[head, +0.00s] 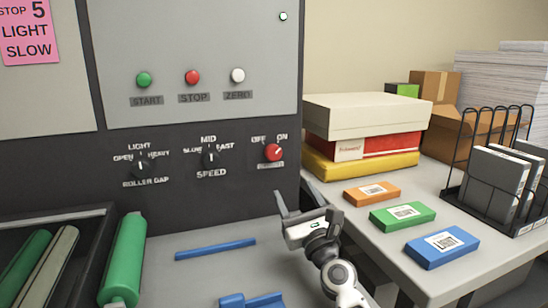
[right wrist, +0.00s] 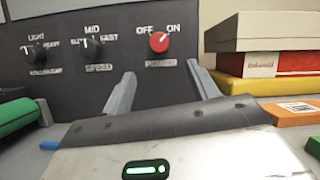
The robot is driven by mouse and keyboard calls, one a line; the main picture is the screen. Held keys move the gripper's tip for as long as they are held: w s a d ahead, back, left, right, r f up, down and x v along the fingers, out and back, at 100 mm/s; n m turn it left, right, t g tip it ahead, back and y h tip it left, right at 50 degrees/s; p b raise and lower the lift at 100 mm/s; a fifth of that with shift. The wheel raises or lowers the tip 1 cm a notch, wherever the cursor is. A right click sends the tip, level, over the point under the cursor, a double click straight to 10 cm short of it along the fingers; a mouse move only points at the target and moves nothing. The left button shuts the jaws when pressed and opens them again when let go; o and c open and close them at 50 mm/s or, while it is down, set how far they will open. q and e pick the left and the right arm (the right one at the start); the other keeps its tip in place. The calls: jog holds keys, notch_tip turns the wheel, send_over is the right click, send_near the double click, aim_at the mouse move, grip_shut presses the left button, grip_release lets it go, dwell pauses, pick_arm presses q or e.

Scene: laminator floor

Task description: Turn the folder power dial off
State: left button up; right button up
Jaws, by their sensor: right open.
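The red power dial (head: 273,152) sits on the dark panel of the machine, below the words OFF and ON. Its white mark points up and right, toward ON. In the right wrist view the red dial (right wrist: 159,41) shows ahead, above the gap between my fingers. My right gripper (head: 293,187) is open and empty, below and a little right of the dial, and apart from it. Its two spread fingers (right wrist: 161,72) also show in the right wrist view. My left gripper is not in view.
The black speed dial (head: 210,157) and roller gap dial (head: 140,165) are left of the red dial. Green START (head: 144,79), red STOP (head: 192,77) and white ZERO (head: 238,75) buttons are above. A side table with boxes (head: 365,117) stands at the right.

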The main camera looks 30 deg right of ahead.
aim_at(275, 156)
jog(key=x, duration=1.3)
jog(key=shift+f, duration=0.1)
jog(key=c, duration=1)
